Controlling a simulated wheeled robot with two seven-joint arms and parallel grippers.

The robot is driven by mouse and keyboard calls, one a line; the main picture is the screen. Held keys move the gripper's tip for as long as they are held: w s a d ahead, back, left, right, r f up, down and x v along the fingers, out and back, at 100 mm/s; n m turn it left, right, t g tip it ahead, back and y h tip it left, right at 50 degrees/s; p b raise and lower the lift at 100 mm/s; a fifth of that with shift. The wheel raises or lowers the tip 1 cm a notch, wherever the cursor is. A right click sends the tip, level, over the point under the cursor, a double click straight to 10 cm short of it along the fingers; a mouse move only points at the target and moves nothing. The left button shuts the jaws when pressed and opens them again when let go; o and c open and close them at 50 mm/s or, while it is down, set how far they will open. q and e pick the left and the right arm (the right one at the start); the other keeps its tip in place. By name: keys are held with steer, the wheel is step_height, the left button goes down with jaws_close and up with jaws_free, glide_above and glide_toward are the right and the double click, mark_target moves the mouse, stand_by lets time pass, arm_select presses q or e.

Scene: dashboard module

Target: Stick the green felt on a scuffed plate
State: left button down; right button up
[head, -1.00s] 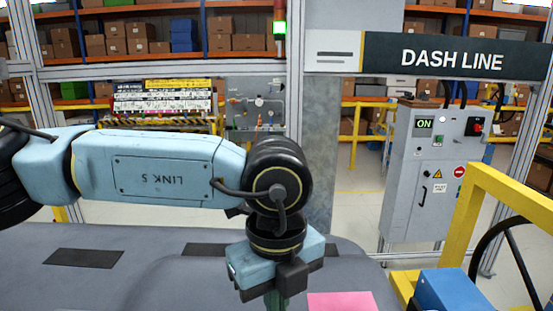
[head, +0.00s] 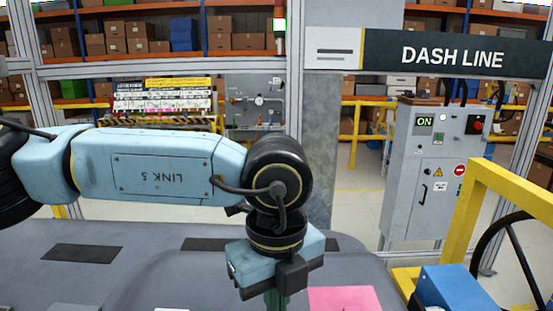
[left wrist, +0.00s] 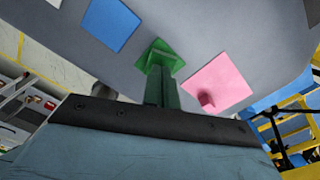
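The green felt (left wrist: 160,56) is a small green square at the fingertips of my left gripper (left wrist: 162,75) in the left wrist view. The fingers are close together, seemingly on its middle. In the head view my left gripper (head: 276,300) points down over the grey dashboard, its tips cut off by the lower edge. A pink square (head: 344,298) lies to its right; in the left wrist view the pink square (left wrist: 222,82) has an upright tab. Flat dark plates (head: 83,253) lie on the dashboard; I cannot tell which are scuffed. My right gripper is not in view.
A blue square (left wrist: 110,22) lies beyond the felt in the left wrist view. At the right stand a yellow frame (head: 480,195), a blue box (head: 452,288) and a dark wheel. A grey control cabinet (head: 435,175) stands behind. The dashboard's left part is largely clear.

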arm_select(q)
steer(key=shift+s+f+b, duration=0.1)
steer(key=shift+f+b, duration=0.35)
stand_by(0.6)
steer(key=shift+r+p, duration=0.3)
steer(key=shift+r, duration=0.4)
step_height(320, 180, up, 7)
steer(key=p, duration=0.2)
